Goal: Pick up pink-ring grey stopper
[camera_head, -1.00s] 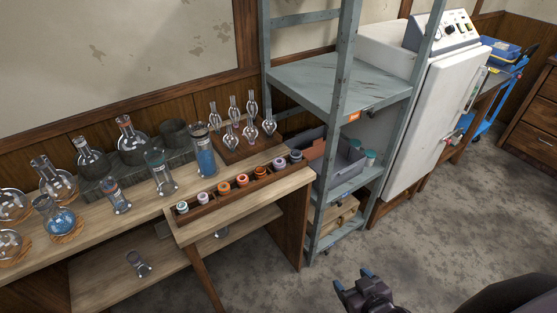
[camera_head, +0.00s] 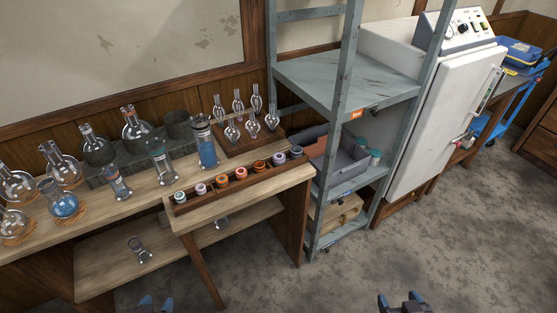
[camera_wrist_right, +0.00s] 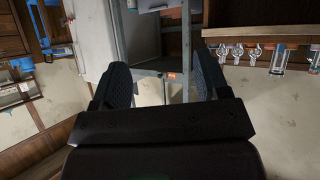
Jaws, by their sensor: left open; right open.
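A row of small ringed stoppers sits in a long dark wooden tray (camera_head: 212,195) on the front bench in the head view. A pale stopper with a pinkish-lilac ring (camera_head: 201,188) is second from the left, and a grey one with a purplish ring (camera_head: 279,159) is near the right end. I cannot tell for sure which is the pink-ring grey stopper. My left gripper (camera_head: 156,303) is open at the bottom edge, below the bench. My right gripper (camera_head: 399,300) is open over the floor at the lower right; its empty jaws show in the right wrist view (camera_wrist_right: 165,88).
Flasks and cylinders, such as a tall blue-filled cylinder (camera_head: 206,145), stand behind and left of the tray. A rack of glass bulbs (camera_head: 236,142) is behind it. A metal shelf unit (camera_head: 345,75) rises close on the right. The floor (camera_head: 440,230) in front is clear.

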